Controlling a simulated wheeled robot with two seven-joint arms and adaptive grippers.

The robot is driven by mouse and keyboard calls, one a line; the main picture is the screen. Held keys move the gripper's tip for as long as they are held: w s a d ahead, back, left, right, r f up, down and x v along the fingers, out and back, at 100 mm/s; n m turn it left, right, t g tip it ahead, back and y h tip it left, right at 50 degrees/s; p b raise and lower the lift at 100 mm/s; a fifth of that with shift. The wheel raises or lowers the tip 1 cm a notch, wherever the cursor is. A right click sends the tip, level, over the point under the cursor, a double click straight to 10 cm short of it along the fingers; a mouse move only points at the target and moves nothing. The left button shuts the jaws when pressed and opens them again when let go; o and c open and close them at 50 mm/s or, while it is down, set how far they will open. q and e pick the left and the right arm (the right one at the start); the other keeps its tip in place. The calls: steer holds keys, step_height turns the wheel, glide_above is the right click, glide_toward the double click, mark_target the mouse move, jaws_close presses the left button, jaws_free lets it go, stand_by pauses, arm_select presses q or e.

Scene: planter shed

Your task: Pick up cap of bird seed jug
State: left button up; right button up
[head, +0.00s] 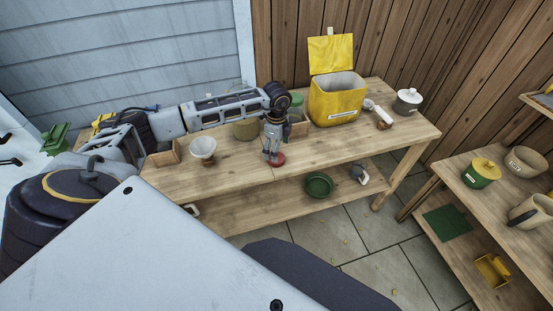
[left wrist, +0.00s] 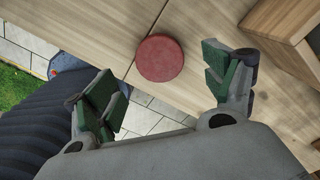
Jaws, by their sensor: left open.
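A round red cap (left wrist: 159,58) lies flat on the wooden table, close to a seam between boards, in the left wrist view. In the head view the red cap (head: 277,160) shows partly behind my left gripper (head: 272,150). My left gripper (left wrist: 165,82) is open and empty, pointing down above the table. The cap appears between and a little beyond its fingertips, apart from both green pads. I cannot tell which container is the bird seed jug; an olive container (head: 245,130) stands partly hidden behind my left arm. My right gripper is not in view.
A yellow open bin (head: 338,103), a white lidded pot (head: 407,101) and a white bowl (head: 203,148) stand on the table (head: 340,150). A wooden box (left wrist: 285,35) is right of the gripper. A green bowl (head: 318,184) sits on the lower shelf. The table's front right is clear.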

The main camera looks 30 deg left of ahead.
arm_select(q)
steer(key=shift+f, duration=0.7)
step_height(320, 180, down, 2)
steer(key=shift+p, duration=0.3)
steer(key=shift+f, duration=0.75)
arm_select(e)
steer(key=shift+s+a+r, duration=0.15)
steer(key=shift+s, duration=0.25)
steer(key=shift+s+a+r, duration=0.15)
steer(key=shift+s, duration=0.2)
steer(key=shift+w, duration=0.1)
arm_select(q)
steer(key=c, duration=0.8)
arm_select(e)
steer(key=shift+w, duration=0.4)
